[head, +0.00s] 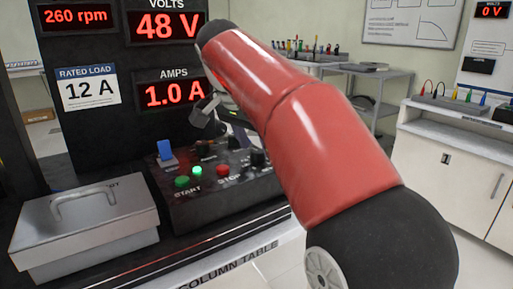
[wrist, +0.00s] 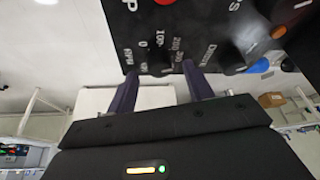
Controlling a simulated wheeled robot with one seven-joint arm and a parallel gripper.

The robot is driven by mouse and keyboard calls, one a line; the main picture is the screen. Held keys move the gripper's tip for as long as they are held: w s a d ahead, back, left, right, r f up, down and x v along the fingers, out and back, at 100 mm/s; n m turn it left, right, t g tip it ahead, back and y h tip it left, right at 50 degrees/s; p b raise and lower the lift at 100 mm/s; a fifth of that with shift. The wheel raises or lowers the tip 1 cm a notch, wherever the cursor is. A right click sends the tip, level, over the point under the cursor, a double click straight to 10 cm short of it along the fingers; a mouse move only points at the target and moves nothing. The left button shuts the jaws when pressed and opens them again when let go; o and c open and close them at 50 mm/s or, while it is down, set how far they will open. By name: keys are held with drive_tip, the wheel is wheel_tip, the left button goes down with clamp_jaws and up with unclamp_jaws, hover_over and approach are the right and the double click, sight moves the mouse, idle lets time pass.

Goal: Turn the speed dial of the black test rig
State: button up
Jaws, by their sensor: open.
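The black test rig shows in the head view as a control box (head: 222,188) below a tall display panel (head: 107,138). Several dark knobs (head: 258,159) stand at the back and right of the box; which one is the speed dial is hard to tell. In the wrist view, the box's panel (wrist: 205,15) appears with a printed number scale between my fingertips. My gripper (wrist: 158,77) is open, its two fingers on either side of that scale, close to the panel edge. Whether they touch a dial is unclear. In the head view, my red arm partly hides the gripper.
A green START button (head: 182,182), a red STOP button (head: 222,171) and a blue-topped lever (head: 165,152) sit near the knobs. A grey lidded box (head: 85,228) stands left. Displays read 260 rpm, 48 V and 1.0 A. White cabinets (head: 455,170) stand right.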

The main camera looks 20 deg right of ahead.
drive_tip(key=shift+w+d+f, duration=0.1)
drive_tip(key=shift+d+f, duration=0.1)
drive_tip(key=shift+f, duration=0.45)
drive_tip(key=c, duration=1)
